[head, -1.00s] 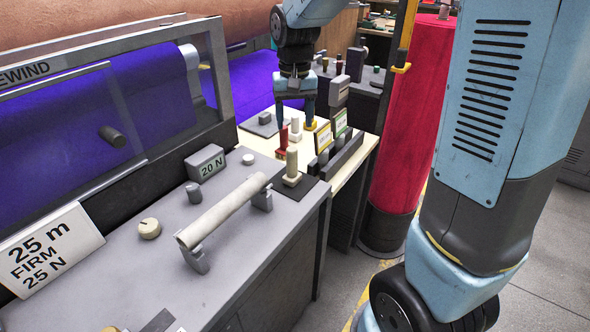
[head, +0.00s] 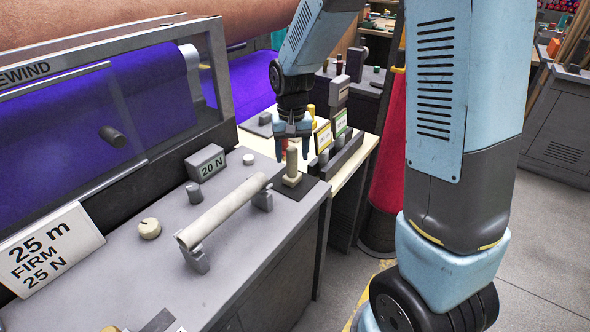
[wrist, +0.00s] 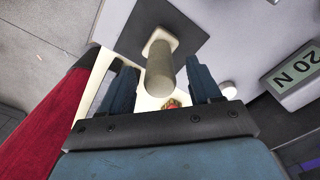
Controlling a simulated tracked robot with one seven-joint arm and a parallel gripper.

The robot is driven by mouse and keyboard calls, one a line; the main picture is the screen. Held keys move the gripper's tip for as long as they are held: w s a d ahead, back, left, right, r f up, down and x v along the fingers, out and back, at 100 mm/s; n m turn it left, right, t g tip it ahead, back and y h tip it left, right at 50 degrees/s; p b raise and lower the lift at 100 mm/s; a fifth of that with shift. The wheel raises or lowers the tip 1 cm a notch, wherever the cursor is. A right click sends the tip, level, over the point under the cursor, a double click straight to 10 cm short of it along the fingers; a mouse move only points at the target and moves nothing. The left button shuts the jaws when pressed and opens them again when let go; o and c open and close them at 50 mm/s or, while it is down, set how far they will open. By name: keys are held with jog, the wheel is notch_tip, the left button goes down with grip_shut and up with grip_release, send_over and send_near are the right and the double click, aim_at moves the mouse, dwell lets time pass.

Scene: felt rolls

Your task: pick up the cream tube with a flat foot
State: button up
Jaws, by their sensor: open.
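The cream tube (head: 292,163) stands upright on its flat square foot on a dark pad at the far right corner of the grey bench. In the wrist view the tube (wrist: 160,75) points up toward the camera, with its foot (wrist: 160,38) beyond. My gripper (head: 292,150) is open and points down at the tube, with one finger to each side of its upper part in the head view. In the wrist view the fingers of my gripper (wrist: 158,68) also show on either side of the tube, with gaps.
A long pale roll (head: 222,210) lies on grey supports on the bench. A "20 N" display (head: 206,163) and knobs stand left of the tube. Small label signs (head: 323,137) stand behind it. A red roll (head: 388,165) stands upright to the right.

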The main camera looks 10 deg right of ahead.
aim_at(292, 162)
jog(key=shift+w+f, duration=0.1)
jog(key=shift+f, duration=1.9)
grip_shut()
